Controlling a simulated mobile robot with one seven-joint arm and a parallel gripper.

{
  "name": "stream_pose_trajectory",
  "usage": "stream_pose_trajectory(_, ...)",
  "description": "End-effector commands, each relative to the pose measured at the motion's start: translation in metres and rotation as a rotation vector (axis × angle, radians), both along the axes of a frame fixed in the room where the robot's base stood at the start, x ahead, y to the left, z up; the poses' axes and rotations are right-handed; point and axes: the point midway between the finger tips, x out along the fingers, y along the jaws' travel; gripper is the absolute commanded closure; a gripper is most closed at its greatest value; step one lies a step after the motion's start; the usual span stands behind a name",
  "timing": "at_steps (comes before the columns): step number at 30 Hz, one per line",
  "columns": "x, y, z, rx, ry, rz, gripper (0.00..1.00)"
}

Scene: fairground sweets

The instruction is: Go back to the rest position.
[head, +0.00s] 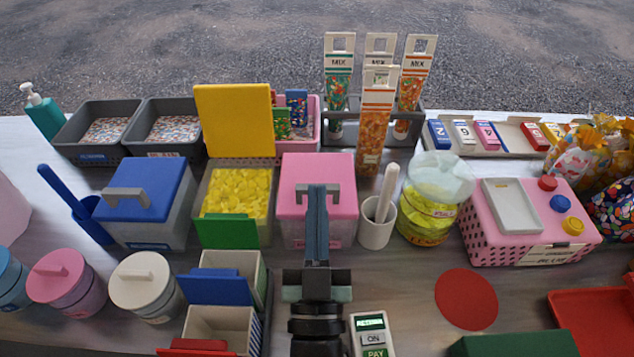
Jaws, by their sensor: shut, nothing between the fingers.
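My gripper (317,192) is in the middle of the head view, reaching forward from the near edge. Its fingers are together and hold nothing. It shows in front of the pink-lidded box (290,168) and hides part of that box's front and handle. I cannot tell how high it is above the counter.
A yellow-filled bin (236,192) and blue-lidded box (122,212) stand left. A white cup (376,234), yellow jar (425,225) and pink box (540,247) stand right. A card terminal (372,335) is close beside my arm. Bare counter surrounds the red disc (466,299).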

Motion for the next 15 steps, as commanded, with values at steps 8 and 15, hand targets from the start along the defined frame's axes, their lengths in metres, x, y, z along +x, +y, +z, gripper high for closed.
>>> stream_pose_trajectory(8,-0.044,0.000,-0.017,0.000,0.003,0.000,1.00)
stream_pose_trajectory(15,-0.059,0.000,-0.020,0.000,-0.001,0.000,1.00)
